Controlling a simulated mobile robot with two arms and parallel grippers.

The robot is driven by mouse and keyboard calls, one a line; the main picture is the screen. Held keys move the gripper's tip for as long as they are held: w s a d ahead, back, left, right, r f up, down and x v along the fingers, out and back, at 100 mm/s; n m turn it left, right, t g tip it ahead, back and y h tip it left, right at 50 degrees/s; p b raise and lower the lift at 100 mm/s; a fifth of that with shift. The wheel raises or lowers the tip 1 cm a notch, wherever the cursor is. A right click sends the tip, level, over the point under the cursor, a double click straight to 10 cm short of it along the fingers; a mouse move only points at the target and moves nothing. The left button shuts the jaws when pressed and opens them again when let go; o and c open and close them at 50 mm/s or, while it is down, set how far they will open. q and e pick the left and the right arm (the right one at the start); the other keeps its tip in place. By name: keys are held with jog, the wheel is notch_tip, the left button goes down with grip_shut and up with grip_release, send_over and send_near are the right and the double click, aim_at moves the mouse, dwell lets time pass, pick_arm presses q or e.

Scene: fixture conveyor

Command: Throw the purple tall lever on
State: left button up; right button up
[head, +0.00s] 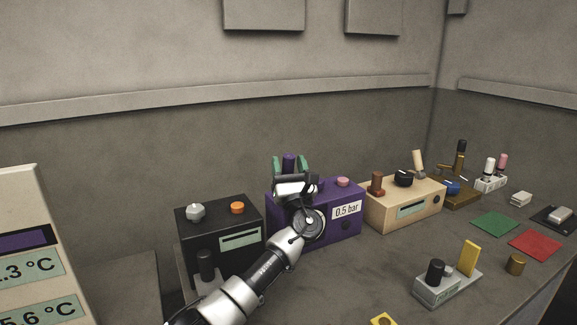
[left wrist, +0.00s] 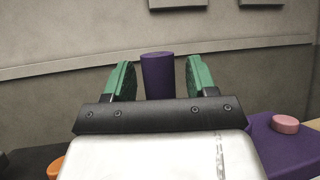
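The purple tall lever (head: 288,163) stands up from the purple box (head: 352,217), which carries a "0,5 bar" label. My left gripper (head: 290,165) is at the lever with its green fingers open, one on each side. In the left wrist view the purple lever (left wrist: 158,76) stands upright between the two fingers (left wrist: 158,82), with a visible gap on both sides. The lever's lower part is hidden behind the gripper body. My right gripper is in neither view.
A black box (head: 188,225) with grey and orange knobs stands left of the purple box. A beige box (head: 432,192) with brown and black controls stands right. A pink button (head: 343,182) sits on the purple box. A grey switch block (head: 452,288) stands in front.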

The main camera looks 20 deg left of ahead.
pick_arm(q)
jog(key=shift+s+d+f, duration=0.25)
jog(key=shift+s+f, duration=0.05)
jog(key=s+d+p, duration=0.6)
jog(key=s+d, duration=0.1)
jog(key=s, duration=0.3)
